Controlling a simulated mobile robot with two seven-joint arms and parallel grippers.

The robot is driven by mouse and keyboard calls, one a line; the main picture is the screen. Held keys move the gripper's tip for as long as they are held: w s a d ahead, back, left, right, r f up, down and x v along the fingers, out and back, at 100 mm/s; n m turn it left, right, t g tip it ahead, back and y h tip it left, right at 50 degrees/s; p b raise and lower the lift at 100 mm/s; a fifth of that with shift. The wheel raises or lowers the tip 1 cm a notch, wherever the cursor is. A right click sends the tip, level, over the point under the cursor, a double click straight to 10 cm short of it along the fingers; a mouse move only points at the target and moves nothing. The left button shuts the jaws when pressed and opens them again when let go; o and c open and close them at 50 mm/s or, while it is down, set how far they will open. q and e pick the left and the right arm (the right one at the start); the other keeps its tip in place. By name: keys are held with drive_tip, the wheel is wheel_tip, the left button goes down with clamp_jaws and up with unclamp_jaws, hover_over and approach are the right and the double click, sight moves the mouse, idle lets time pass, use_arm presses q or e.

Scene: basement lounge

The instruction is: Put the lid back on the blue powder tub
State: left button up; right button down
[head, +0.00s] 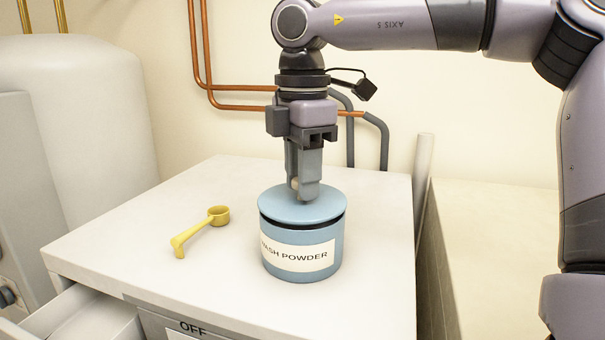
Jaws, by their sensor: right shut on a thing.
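The blue powder tub (332,260) stands upright on the white top of a cabinet, with a "WASH POWDER" label on its front. The light blue lid (275,203) is over the tub's mouth. A dark band shows between the lid's edge and the tub wall at the front, so I cannot tell whether the lid is fully seated. My right gripper (305,192) points straight down from above and is shut on the lid's knob, which is mostly hidden by the fingers. My left gripper is not in view.
A yellow scoop (194,233) lies on the white cabinet top (110,235), left of the tub. An open drawer (80,317) juts out at the lower left. Copper pipes (235,107) run along the wall behind. The cabinet top around the tub is otherwise clear.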

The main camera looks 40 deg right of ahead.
idle(0.4)
drive_tip(key=shift+c, duration=1.4)
unclamp_jaws()
drive_tip(key=shift+r+p, duration=1)
drive_tip(key=shift+r, duration=0.25)
drive_tip(key=shift+r+p, duration=0.3)
drive_tip(key=shift+r, duration=1.95)
